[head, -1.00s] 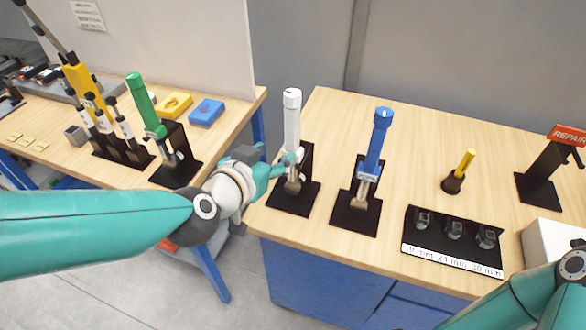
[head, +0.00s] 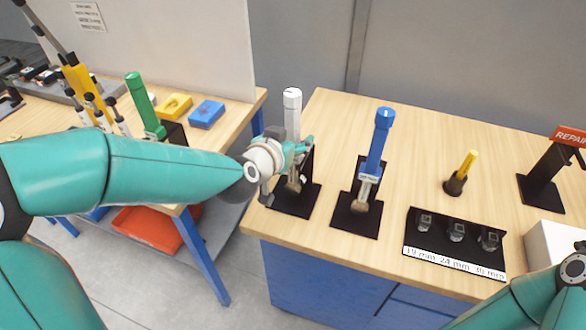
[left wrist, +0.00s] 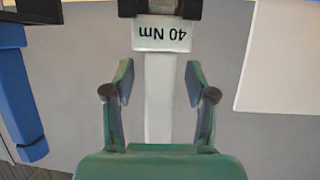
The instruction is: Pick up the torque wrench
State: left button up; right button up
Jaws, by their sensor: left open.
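A white-handled torque wrench (head: 292,112) stands upright in a black stand on the wooden bench; its label reads 40 Nm in the left wrist view (left wrist: 162,36). My left gripper (head: 304,148) is open at the lower part of its handle. In the left wrist view the two fingers (left wrist: 160,84) lie apart on either side of the white shaft, with gaps visible. A blue torque wrench (head: 379,140) stands in its own stand to the right, and a green one (head: 143,104) on the left bench. My right gripper is out of view.
A black socket tray (head: 455,247) marked 19, 24 and 30 mm lies near the front edge. A yellow-handled tool (head: 467,163) and a stand with a red REPAIR sign (head: 570,136) are further right. A gap separates the two benches.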

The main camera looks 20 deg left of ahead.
pick_arm(q)
grip_shut()
jog(key=shift+r, duration=0.15)
dwell(0.4)
jog(key=shift+r, duration=0.2)
